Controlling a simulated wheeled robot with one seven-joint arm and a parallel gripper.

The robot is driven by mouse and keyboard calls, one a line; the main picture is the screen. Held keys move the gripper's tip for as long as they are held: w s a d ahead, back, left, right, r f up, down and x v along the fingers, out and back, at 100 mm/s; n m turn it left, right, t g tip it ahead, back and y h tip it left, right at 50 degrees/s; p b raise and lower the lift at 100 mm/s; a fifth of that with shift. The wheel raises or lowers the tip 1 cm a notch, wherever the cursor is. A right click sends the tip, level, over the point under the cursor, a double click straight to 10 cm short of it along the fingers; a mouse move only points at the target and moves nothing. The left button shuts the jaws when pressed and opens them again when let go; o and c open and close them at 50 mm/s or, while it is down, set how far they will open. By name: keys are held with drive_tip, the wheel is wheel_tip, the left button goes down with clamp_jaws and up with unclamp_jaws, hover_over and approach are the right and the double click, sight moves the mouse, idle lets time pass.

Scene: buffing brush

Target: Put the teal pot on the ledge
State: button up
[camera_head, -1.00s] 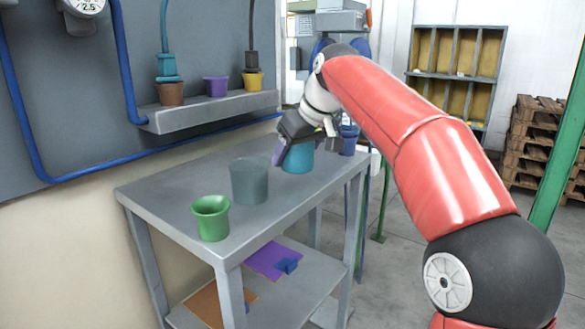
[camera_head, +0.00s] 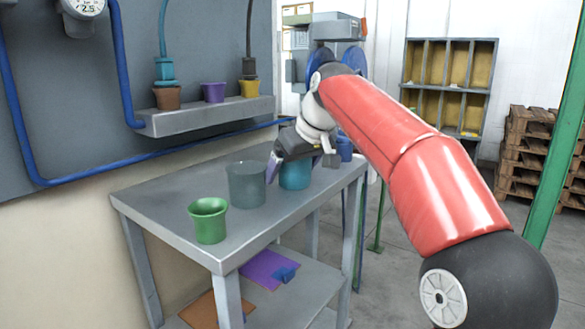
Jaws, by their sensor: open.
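The teal pot (camera_head: 295,175) stands on the grey workbench (camera_head: 165,196), behind and right of a grey-teal pot. My gripper (camera_head: 300,162) is open at the teal pot's rim, with one finger at its left and the other at its right. The gripper body hides part of the rim, so I cannot tell whether the fingers touch it. The grey ledge (camera_head: 205,118) juts from the wall panel at the upper left. It bears a brown pot (camera_head: 167,98), a purple pot (camera_head: 214,92) and a yellow pot (camera_head: 249,88).
The translucent grey-teal pot (camera_head: 247,185) and a green pot (camera_head: 208,222) stand on the bench. A blue pot (camera_head: 344,149) shows behind my gripper. A blue pipe (camera_head: 150,172) runs below the ledge. The ledge has bare room at its left and right ends.

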drive_tip(key=shift+r, duration=0.35)
drive_tip(key=p+v, duration=0.2)
drive_tip(key=v, duration=0.9)
drive_tip(key=shift+s+d+r, duration=0.2)
drive_tip(key=shift+r, duration=0.05)
